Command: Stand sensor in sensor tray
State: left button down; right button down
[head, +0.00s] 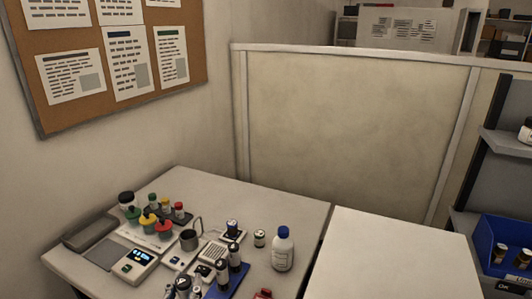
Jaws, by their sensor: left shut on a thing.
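My left gripper (183,287) shows small at the bottom edge of the head view, left of the blue tray. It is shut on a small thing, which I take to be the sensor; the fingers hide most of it. The blue tray (241,281), which I take to be the sensor tray, lies at the table's front. Dark upright cylinders with grey tops (235,254) stand at the tray, one nearer (222,272). The tray's near end is cut off by the frame.
A white bottle with a blue cap (283,252) and a small jar (259,239) stand right of the tray. A metal cup (190,240), a display device (137,262) and coloured-topped containers (164,228) crowd the left. The right-hand table (390,260) is clear.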

pick_arm(q)
jog(key=w+r+m+h+p, duration=0.1)
jog(key=w+r, duration=0.5)
jog(key=w, duration=0.6)
jog(key=w+r+h+p, duration=0.1)
jog(key=w+r+p, duration=0.1)
jog(key=w+r, duration=0.4)
jog(key=w, duration=0.5)
jog(key=shift+w+a+m+h, duration=0.35)
jog(key=shift+a+m+h, duration=0.05)
notch_tip(320, 180, down, 18)
jog(key=shift+f+p, duration=0.2)
jog(key=shift+p, duration=0.85)
jog(key=shift+f+p, duration=0.25)
jog(key=shift+p, duration=0.05)
jog(key=shift+f, duration=0.3)
